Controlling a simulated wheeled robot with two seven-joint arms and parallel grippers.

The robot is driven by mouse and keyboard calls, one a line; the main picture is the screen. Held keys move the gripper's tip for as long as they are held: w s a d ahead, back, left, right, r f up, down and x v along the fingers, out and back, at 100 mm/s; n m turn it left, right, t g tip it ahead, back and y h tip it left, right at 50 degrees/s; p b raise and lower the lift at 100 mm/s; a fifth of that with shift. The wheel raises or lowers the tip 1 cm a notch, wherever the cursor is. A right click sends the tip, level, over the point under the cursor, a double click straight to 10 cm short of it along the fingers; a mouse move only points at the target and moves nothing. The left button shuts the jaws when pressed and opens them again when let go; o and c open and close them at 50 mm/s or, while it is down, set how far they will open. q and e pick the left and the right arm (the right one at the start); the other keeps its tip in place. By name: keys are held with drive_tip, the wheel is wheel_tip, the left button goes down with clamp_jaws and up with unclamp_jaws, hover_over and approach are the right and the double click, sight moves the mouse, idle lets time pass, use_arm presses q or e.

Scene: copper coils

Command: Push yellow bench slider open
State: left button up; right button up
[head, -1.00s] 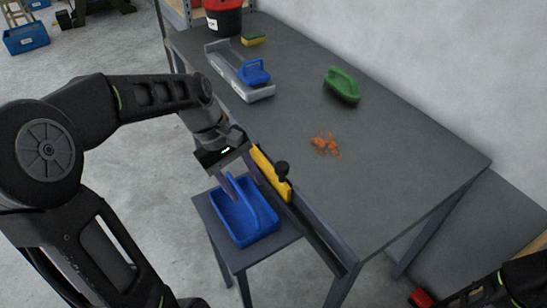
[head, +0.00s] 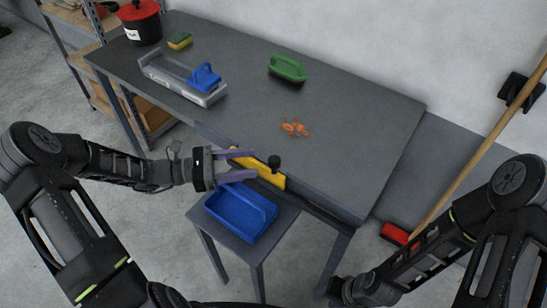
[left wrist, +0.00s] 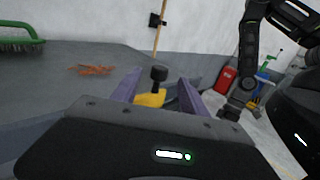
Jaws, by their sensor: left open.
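The yellow bench slider (head: 267,174) lies along the front edge of the grey workbench (head: 335,175). A black knob (head: 274,161) stands up from it. My left gripper (head: 252,164) is open at the slider's left part, its purple fingers pointing toward the knob. In the left wrist view the knob (left wrist: 158,73) and part of the yellow slider (left wrist: 150,99) show between the spread fingers (left wrist: 157,92); I cannot tell whether they touch. My right gripper (head: 348,291) is low at the bottom of the head view, away from the slider; its fingers are not clear.
A blue tray (head: 213,217) sits on a small stool below the slider. On the bench are orange copper scraps (head: 296,128), a green brush (head: 288,68), a grey holder with a blue-handled tool (head: 160,73), a sponge (head: 180,41) and a red-lidded pot (head: 141,27). A broom (head: 470,165) leans at right.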

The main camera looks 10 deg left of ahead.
sight(274, 159)
use_arm(q)
drive_tip(key=shift+d, duration=0.1)
drive_tip(key=p+x, duration=0.1)
drive_tip(key=x, duration=0.5)
drive_tip(key=shift+w+d+r+p, duration=0.1)
drive_tip(key=shift+w+d+p, duration=0.05)
drive_tip(key=shift+d+p, duration=0.2)
drive_tip(key=shift+w+d, duration=0.2)
drive_tip(key=shift+d, duration=0.15)
drive_tip(key=shift+c, duration=0.3)
clamp_jaws()
idle(0.5)
